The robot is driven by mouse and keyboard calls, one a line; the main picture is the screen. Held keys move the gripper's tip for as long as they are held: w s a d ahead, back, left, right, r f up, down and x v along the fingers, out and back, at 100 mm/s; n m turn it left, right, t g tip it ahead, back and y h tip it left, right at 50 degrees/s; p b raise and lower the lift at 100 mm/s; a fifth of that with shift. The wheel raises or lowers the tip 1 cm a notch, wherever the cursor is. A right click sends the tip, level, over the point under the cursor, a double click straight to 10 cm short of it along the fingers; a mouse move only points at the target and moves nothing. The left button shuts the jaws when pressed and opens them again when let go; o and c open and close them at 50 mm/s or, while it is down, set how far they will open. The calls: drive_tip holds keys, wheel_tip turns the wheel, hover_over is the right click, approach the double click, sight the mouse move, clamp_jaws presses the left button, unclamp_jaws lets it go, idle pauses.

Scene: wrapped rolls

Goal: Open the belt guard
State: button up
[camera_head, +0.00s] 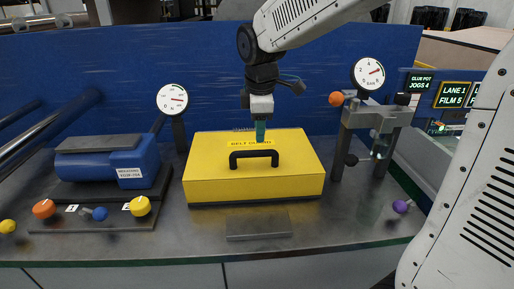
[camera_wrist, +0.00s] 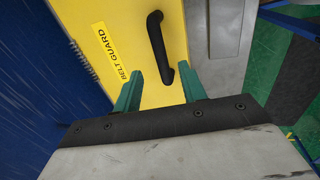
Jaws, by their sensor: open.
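The belt guard (camera_head: 225,187) is a yellow box with its lid down, in the middle of the bench in the head view. A black handle (camera_head: 253,155) stands on its top near the front, and a hinge strip runs along its back edge. My gripper (camera_head: 260,136) is above the back part of the lid, behind the handle. The handle (camera_wrist: 157,42) lies just beyond the fingertips, closer to the right finger. The belt guard label (camera_wrist: 117,52) lies to the left.
A blue motor (camera_head: 110,163) stands left, with coloured knobs (camera_head: 140,206) before it. Gauges (camera_head: 172,99) flank the guard. A grey metal stand (camera_head: 375,120) is at right, near a purple knob (camera_head: 401,207). A flat plate (camera_head: 258,226) lies in front, with bare bench around it.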

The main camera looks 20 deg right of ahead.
sight(257, 151)
drive_tip(key=f, duration=0.2)
drive_tip(key=w+f, duration=0.1)
drive_tip(key=f, duration=0.4)
drive_tip(key=shift+w+d+f, duration=0.15)
drive_tip(key=shift+w+f, duration=0.15)
drive_tip(key=shift+w, duration=0.05)
clamp_jaws()
